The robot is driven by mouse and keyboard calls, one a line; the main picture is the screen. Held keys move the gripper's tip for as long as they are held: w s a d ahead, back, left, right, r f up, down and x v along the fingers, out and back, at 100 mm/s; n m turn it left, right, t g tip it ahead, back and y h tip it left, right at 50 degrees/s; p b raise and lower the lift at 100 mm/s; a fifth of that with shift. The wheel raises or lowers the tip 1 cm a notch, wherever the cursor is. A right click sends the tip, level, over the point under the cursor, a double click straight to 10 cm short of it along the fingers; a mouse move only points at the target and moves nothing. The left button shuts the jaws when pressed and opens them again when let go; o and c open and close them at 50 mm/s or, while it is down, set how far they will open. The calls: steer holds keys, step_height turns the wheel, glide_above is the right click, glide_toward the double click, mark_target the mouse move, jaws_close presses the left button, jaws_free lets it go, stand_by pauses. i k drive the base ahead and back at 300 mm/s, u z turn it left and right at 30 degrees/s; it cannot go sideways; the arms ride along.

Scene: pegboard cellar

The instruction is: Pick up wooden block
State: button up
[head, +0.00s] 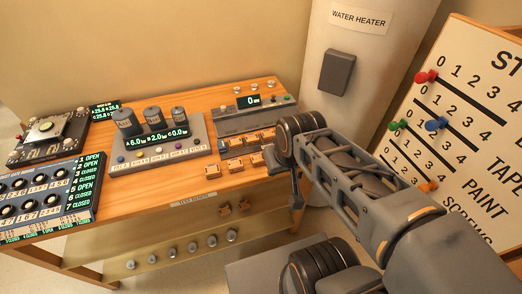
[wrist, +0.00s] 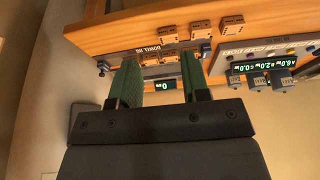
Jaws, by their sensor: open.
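Several small orange-brown wooden blocks with dark dots show in the head view. A row of them sits in the dowel jig (head: 232,124), and loose blocks (head: 235,166) lie on the bench in front of it. In the head view my gripper is mostly hidden by my arm, right of the bench.
A console with three grey cylinders (head: 153,117) stands left of the jig. A dark dial panel (head: 45,192) and a black device (head: 47,135) are at the far left. The water heater (head: 350,45) and a leaning signboard (head: 470,120) stand at the right.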

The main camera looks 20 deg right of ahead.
mark_target(256, 160)
steer(key=i, duration=0.3)
steer(key=u, duration=0.05)
steer(key=k, duration=1)
steer(key=u, duration=1.65)
steer(key=i, duration=1.35)
steer(key=z, duration=2.5)
